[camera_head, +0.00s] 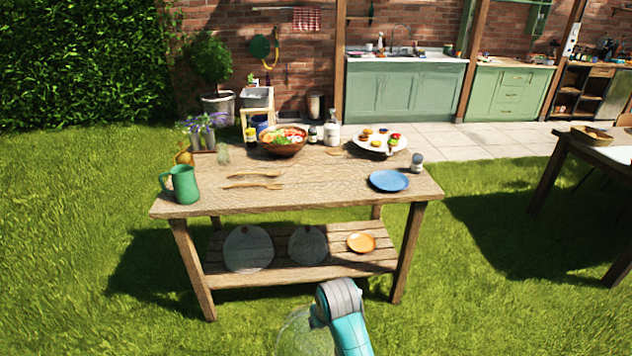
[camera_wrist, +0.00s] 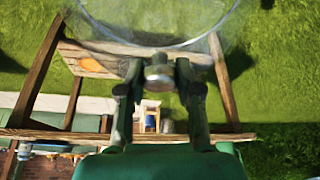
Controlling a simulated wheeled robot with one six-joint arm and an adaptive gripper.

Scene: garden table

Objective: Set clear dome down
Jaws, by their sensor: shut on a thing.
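A clear dome (camera_head: 303,333) shows faintly at the bottom of the head view, beside my arm and over the grass in front of the table. In the wrist view, the dome (camera_wrist: 205,28) fills the top, and my gripper (camera_wrist: 158,72) is shut on its knob. The fingers are not clearly seen in the head view. The wooden garden table (camera_head: 330,185) stands in front of me, with a slatted lower shelf (camera_head: 300,275). On that shelf are two clear round covers, at left (camera_head: 248,249) and middle (camera_head: 308,245), and a small orange plate (camera_head: 361,243).
On the tabletop are a green pitcher (camera_head: 183,185), wooden utensils (camera_head: 253,186), a salad bowl (camera_head: 284,142), a food platter (camera_head: 379,144), a blue plate (camera_head: 389,181) and a shaker (camera_head: 417,162). The front middle of the tabletop is clear. Another table (camera_head: 606,148) stands at right.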

